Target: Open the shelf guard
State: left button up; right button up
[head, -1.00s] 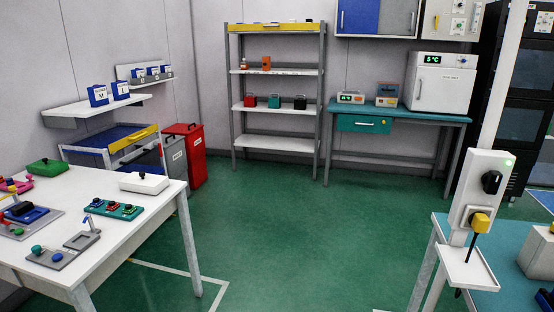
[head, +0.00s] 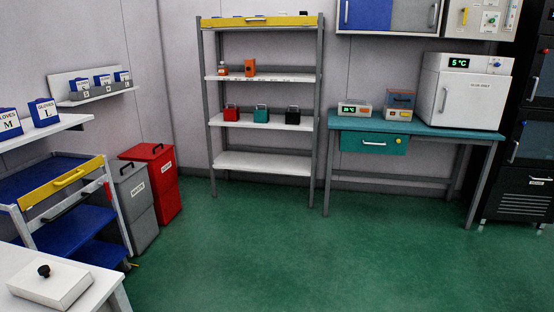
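A grey-framed shelf unit (head: 210,110) with white boards stands against the back wall. A yellow guard bar (head: 262,21) with a small handle runs across the front of its top board, and it looks upright along the edge. Small objects behind the bar are mostly hidden by it. Neither of my grippers shows in the head view.
A blue-shelved cart (head: 45,188) with a yellow front bar stands at the left, beside grey (head: 135,200) and red bins (head: 160,178). A white table corner (head: 105,290) is at the lower left. A teal bench (head: 460,128) stands right of the shelf. The green floor between is clear.

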aim_at(304, 21)
jog(key=i+l, duration=0.1)
jog(key=i, duration=2.05)
